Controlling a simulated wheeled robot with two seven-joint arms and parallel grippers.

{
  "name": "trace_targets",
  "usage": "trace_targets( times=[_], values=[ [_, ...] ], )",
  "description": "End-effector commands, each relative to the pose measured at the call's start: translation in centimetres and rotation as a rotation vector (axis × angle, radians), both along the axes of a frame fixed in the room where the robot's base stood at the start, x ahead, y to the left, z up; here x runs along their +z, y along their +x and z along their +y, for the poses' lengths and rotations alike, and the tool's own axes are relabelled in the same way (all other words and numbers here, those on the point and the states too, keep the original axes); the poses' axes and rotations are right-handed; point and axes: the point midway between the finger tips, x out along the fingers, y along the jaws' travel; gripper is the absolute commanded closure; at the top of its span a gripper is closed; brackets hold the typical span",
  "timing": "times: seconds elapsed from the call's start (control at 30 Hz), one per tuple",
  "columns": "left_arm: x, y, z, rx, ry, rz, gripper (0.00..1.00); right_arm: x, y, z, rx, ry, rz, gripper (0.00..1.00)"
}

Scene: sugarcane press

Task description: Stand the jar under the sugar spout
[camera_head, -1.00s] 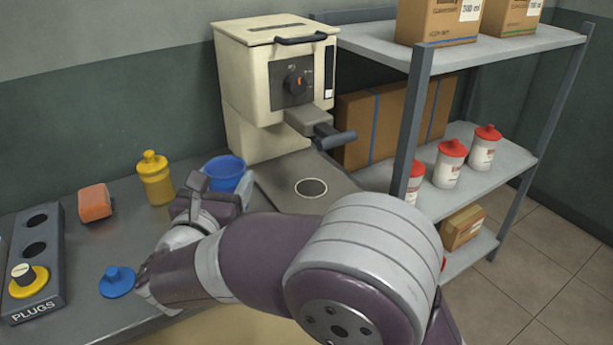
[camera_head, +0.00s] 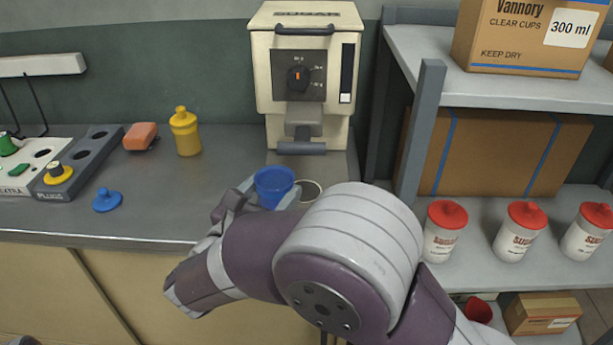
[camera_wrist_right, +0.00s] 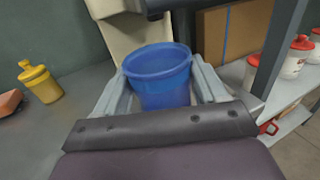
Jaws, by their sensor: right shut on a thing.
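The open blue jar (camera_head: 273,186) is upright between the fingers of my right gripper (camera_head: 268,196). The right wrist view shows the jar (camera_wrist_right: 158,82) with a grey finger on each side. The cream sugar dispenser (camera_head: 335,62) stands behind it, with its spout (camera_head: 302,132) above and slightly right of the jar in the head view. A pale ring mark (camera_head: 313,188) on the dispenser's base shows just right of the jar, partly hidden by my arm. I cannot tell whether the jar's bottom touches the surface.
A yellow bottle (camera_head: 185,132), an orange block (camera_head: 140,136), a blue plug (camera_head: 107,200) and a plug rack (camera_head: 90,160) stand on the counter to the left. A metal shelf (camera_head: 428,130) with boxes and red-lidded sugar jars (camera_head: 445,232) borders the right side.

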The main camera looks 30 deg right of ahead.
Motion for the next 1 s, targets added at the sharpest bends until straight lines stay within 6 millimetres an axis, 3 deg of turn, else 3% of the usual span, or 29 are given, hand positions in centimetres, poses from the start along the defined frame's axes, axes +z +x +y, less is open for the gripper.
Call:
trace_targets(
  times=[0.1, 0.3, 0.5, 0.7, 1.0],
  values=[
    [0.1, 0.0, 0.0, 0.000, 0.000, 0.000, 0.57, 0.0, 2.5, -3.8, -0.010, 0.000, 0.000, 0.76],
    [0.1, 0.0, 0.0, 0.000, 0.000, 0.000, 0.57, 0.0, 5.8, -8.2, -0.004, -0.001, -0.001, 0.76],
    [0.1, 0.0, 0.0, 0.000, 0.000, 0.000, 0.57, 0.1, 7.2, -9.9, -0.001, -0.001, -0.001, 0.76],
    [-0.6, 0.0, 0.0, 0.000, 0.000, 0.000, 0.57, -3.6, 7.1, -9.8, 0.003, 0.000, 0.002, 0.76],
    [-0.9, 0.0, 0.0, 0.000, 0.000, 0.000, 0.57, -3.7, 7.1, -9.7, 0.002, 0.000, -0.001, 0.76]
  ],
)
